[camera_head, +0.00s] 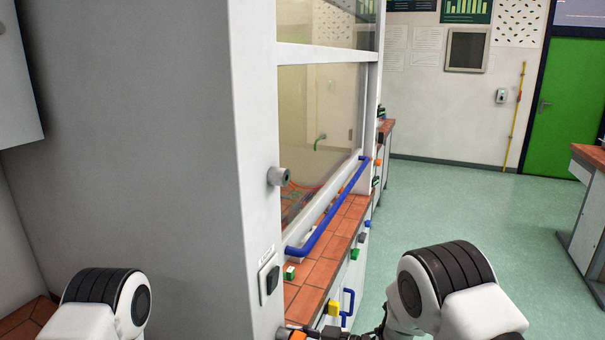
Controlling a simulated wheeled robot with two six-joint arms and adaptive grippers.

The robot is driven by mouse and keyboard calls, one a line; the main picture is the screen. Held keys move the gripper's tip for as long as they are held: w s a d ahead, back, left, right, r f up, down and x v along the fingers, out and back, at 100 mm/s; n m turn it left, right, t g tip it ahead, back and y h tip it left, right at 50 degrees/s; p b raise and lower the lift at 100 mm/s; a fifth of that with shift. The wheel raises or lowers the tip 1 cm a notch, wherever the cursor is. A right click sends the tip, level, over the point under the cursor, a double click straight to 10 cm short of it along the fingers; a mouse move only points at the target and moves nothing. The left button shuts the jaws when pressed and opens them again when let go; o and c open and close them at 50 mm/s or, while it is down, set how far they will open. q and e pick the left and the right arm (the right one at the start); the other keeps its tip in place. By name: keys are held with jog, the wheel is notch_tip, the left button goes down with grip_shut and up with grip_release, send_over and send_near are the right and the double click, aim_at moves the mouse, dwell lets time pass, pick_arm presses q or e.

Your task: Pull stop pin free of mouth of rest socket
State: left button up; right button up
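A short grey cylinder (279,176) sticks out of the front post of the fume cupboard, beside the glass sash. It looks like the rest socket or the stop pin in it; at this size I cannot tell where one ends and the other begins. My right arm comes in at the lower right, and dark parts of my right gripper (372,335) show at the bottom edge, well below the cylinder. Its fingers are too cut off to read. My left arm shows only a wrist part at the lower left; its gripper is out of view. Neither arm touches the cylinder.
The glass sash (318,135) has a blue handle bar (328,215) along its lower edge. Below lies a red tiled bench (318,272) with coloured knobs on its front. A black switch (271,279) sits on the post. Green floor (455,205) is open to the right.

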jog(key=shift+d, duration=0.1)
jog(key=f+v, duration=0.1)
jog(key=v, duration=0.5)
jog(key=shift+d+p, duration=0.25)
jog(key=shift+p, duration=0.15)
dwell(0.4)
jog(key=shift+s, duration=0.1)
notch_tip(320, 180, up, 8)
jog(key=p, duration=0.5)
dwell(0.5)
